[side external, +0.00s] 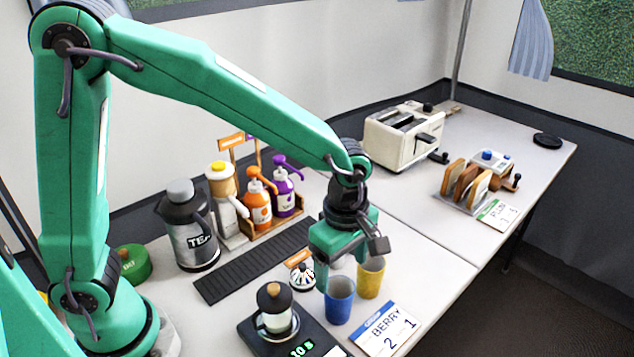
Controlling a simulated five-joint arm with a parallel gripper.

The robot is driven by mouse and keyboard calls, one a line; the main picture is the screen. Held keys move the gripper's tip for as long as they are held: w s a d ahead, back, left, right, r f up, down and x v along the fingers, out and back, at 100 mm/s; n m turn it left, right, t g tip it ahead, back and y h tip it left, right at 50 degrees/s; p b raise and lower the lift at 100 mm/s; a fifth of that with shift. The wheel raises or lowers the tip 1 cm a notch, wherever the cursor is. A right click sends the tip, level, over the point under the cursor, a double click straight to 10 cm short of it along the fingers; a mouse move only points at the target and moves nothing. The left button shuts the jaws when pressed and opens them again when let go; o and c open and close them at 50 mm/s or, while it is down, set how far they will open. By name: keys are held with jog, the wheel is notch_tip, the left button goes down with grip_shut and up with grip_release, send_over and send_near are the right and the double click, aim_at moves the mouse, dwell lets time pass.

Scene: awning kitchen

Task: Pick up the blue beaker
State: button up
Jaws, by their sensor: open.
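The blue beaker (339,303) stands upright on the grey-white table, near its front edge in the side external view. A yellow beaker (370,281) stands close behind it and to its right. My gripper (347,260) is open and points down just above the two beakers. One teal finger comes down at the left of the blue beaker's rim. The gripper hides part of the space above both beakers. I cannot tell whether a finger touches the blue beaker.
A black scale with a small pot (274,310) stands left of the blue beaker. A BERRY card (384,328) lies at its right. A small striped-top container (301,277), a black ribbed mat (258,260), pump bottles (259,207) and a toaster (403,140) stand farther back.

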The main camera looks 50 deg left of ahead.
aim_at(340, 276)
jog(key=shift+f, duration=1.15)
jog(key=shift+f, duration=0.1)
jog(key=shift+a+f, duration=0.15)
jog(key=shift+f, duration=2.35)
jog(key=c, duration=1.1)
jog(key=shift+r, duration=0.35)
jog(key=shift+r, duration=1.7)
jog(key=shift+s+d+r, duration=1)
jog(key=shift+s+r, duration=0.15)
jog(key=shift+s, duration=0.5)
jog(key=shift+s+d+r, duration=1)
jog(key=shift+s+r, duration=0.15)
jog(key=shift+s, duration=0.5)
jog(key=shift+s+d+r, duration=1)
jog(key=shift+s+r, duration=0.15)
jog(key=shift+s, duration=0.5)
